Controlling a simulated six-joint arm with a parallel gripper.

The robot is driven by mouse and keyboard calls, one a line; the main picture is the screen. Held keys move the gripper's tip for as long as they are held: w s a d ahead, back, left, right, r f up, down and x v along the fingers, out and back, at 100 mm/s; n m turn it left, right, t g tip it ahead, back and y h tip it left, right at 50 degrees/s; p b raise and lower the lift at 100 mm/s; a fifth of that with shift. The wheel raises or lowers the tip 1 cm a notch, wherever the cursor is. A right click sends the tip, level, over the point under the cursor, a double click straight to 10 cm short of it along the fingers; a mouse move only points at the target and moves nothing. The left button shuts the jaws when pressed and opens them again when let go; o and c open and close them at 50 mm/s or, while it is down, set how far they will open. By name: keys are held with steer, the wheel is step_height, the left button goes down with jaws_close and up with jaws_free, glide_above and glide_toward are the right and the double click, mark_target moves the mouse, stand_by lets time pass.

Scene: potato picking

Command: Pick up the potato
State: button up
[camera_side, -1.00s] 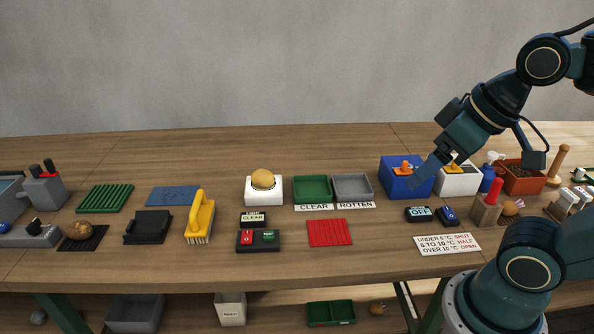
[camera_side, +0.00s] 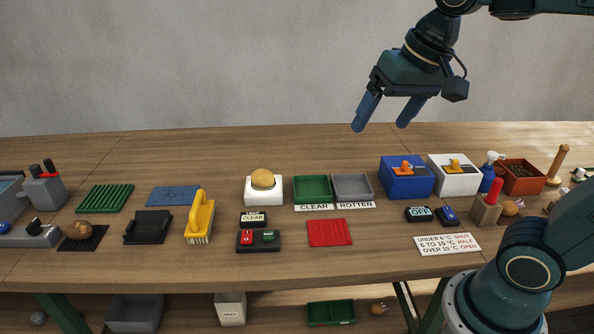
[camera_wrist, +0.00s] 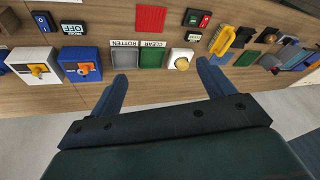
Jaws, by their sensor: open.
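A pale yellow potato (camera_side: 263,178) sits on a white block (camera_side: 264,195) near the middle of the bench. It also shows in the wrist view (camera_wrist: 182,63), close to the right finger. A browner, rough potato (camera_side: 80,229) lies on a black ribbed mat at the left; it shows small in the wrist view (camera_wrist: 270,38). My gripper (camera_side: 381,127) is open and empty, high above the bench, to the right of the white block. Its fingers (camera_wrist: 162,70) are spread wide in the wrist view.
Green (camera_side: 312,188) and grey (camera_side: 353,186) trays labelled CLEAR and ROTTEN stand right of the block. Blue (camera_side: 407,180) and white (camera_side: 456,178) boxes with knobs stand farther right. A yellow brush (camera_side: 201,214), a red mat (camera_side: 329,232) and a switch box (camera_side: 258,240) lie nearby.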

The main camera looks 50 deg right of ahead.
steer(key=w+d+f+m+g, duration=0.1)
steer(key=w+f+m+g, duration=0.15)
steer(key=w+m, duration=0.7)
steer(key=w+d+f+m+g, duration=0.1)
steer(key=w+f+m, duration=0.15)
steer(key=w, duration=1.45)
steer(key=w+f+m, duration=0.4)
steer(key=w+f, duration=0.2)
steer(key=f, duration=0.2)
steer(key=shift+w+g, duration=0.35)
steer(key=shift+g, duration=0.1)
steer(key=shift+d+f, duration=0.1)
glide_above(263, 172)
steer(key=shift+f, duration=4.25)
steer(key=shift+f, duration=0.1)
steer(key=shift+f, duration=2.5)
